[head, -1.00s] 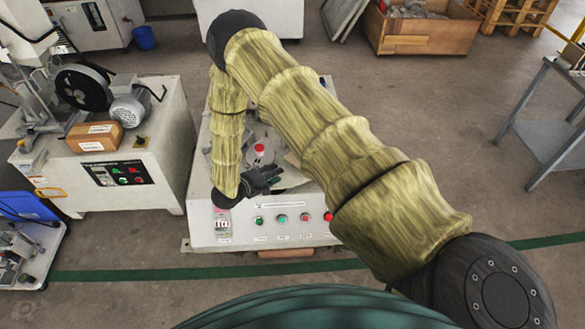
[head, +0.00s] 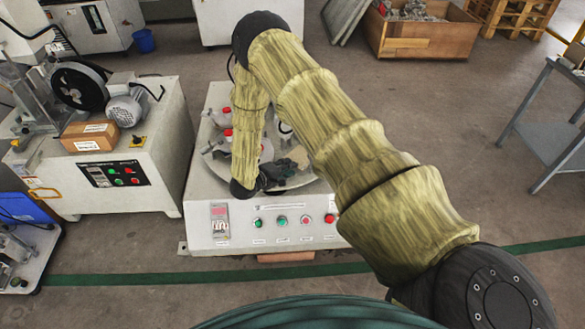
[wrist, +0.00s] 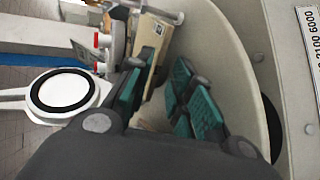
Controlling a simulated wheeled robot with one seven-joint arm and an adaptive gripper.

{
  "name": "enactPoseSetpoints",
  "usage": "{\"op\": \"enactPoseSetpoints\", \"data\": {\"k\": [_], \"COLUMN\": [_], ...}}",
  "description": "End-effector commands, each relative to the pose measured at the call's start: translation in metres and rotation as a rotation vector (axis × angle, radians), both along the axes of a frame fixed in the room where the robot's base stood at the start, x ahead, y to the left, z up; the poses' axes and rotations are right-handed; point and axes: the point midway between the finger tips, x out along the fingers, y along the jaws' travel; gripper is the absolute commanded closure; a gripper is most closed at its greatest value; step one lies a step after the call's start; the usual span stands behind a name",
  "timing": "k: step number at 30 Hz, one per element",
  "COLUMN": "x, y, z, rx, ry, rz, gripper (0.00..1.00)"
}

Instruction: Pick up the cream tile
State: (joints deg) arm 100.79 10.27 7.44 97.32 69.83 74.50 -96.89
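My gripper (head: 279,172) is low over the round plate of the white machine, partly hidden by my forearm in the head view. In the wrist view my gripper (wrist: 160,78) is open, with its two teal-padded fingers apart. A cream slab with a small label, which looks like the cream tile (wrist: 152,48), shows just beyond the left finger, towards the gap between the fingers. The left finger hides its lower part. I cannot tell whether the finger touches it.
The white machine (head: 200,190) has a row of buttons on its front. Red-topped fixtures (head: 226,134) stand on its plate (wrist: 235,60) left of my forearm. A grey machine with a brown box (head: 90,136) stands at left, and a metal table (head: 548,140) at right.

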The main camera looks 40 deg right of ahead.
Motion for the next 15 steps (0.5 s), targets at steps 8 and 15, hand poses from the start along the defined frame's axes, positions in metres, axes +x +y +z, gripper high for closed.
{"op": "enactPoseSetpoints", "data": {"k": [8,15], "x": [0.003,0.004], "y": [-0.015,-0.016], "z": [-0.006,-0.006], "rx": [0.0,0.001], "ry": [0.0,0.0], "rz": [0.0,0.0], "gripper": [0.78,0.78]}}
